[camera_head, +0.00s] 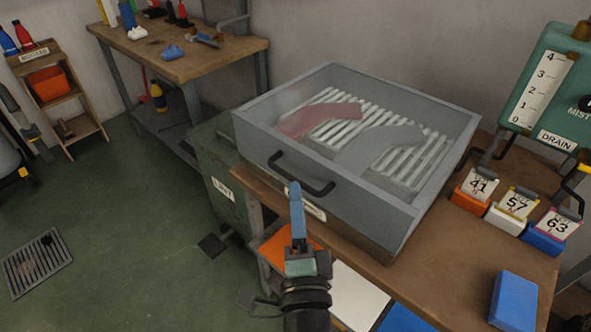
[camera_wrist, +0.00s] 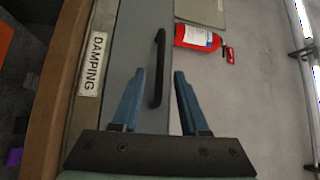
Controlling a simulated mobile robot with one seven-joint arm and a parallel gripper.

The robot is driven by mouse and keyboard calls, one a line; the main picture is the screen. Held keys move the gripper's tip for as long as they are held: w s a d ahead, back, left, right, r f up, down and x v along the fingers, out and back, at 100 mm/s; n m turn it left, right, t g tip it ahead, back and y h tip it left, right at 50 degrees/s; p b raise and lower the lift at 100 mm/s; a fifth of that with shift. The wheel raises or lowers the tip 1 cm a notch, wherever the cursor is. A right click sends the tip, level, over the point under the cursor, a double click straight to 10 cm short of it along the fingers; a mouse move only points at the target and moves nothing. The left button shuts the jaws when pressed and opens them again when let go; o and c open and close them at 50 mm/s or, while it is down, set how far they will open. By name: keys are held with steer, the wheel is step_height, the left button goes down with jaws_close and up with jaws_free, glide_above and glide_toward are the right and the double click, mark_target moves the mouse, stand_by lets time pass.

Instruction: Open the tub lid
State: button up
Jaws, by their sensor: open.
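The tub (camera_head: 385,218) is a grey box on the wooden bench, with a clear lid (camera_head: 425,104) lying shut on top. A reddish sock shape (camera_head: 315,120) and a grey one (camera_head: 385,142) show through it on white slats. A black bar handle (camera_head: 300,174) is on the front side. My gripper (camera_head: 296,190) is open at the front of the tub, close to the handle. In the wrist view the handle (camera_wrist: 158,65) shows between my two blue fingers (camera_wrist: 160,74). I cannot tell whether they touch it.
A DAMPING label (camera_wrist: 92,64) is on the front. Tagged blocks 41 (camera_head: 472,190), 57 (camera_head: 510,212) and 63 (camera_head: 546,233) stand to the right, with a blue block (camera_head: 513,300) nearer. A green misting unit (camera_head: 555,90) stands behind them. The floor at left is mostly clear.

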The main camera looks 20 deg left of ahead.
mark_target(295, 180)
steer(key=shift+p+x, duration=0.45)
steer(key=shift+x, duration=2.3)
jaws_close()
